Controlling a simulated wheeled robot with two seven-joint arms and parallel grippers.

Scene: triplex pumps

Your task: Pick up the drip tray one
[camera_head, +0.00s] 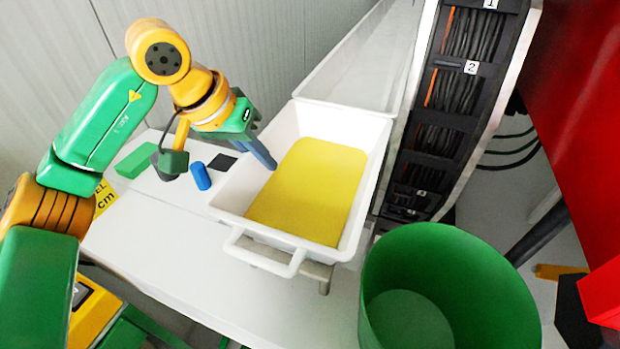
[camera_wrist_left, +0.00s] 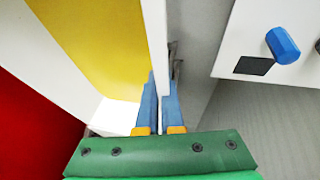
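The drip tray (camera_head: 228,200) is a white rectangular tub with a yellow surface inside and a loop handle at its front. It sits on a white table, and it also shows in the left wrist view (camera_wrist_left: 158,45). My left gripper (camera_head: 268,160) is at the tray's left wall, pointing down. In the left wrist view its blue fingers (camera_wrist_left: 160,95) lie close on both sides of the white wall and appear shut on it. Part of the wall is hidden between the fingers. My right gripper is not in view.
A blue cylinder (camera_head: 201,176), a green block (camera_head: 137,160) and a black square (camera_head: 222,162) lie left of the tray. A second white tub (camera_head: 350,65) stands behind. A cable rack (camera_head: 455,100) is close on the right, and a green bin (camera_head: 455,280) stands in front.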

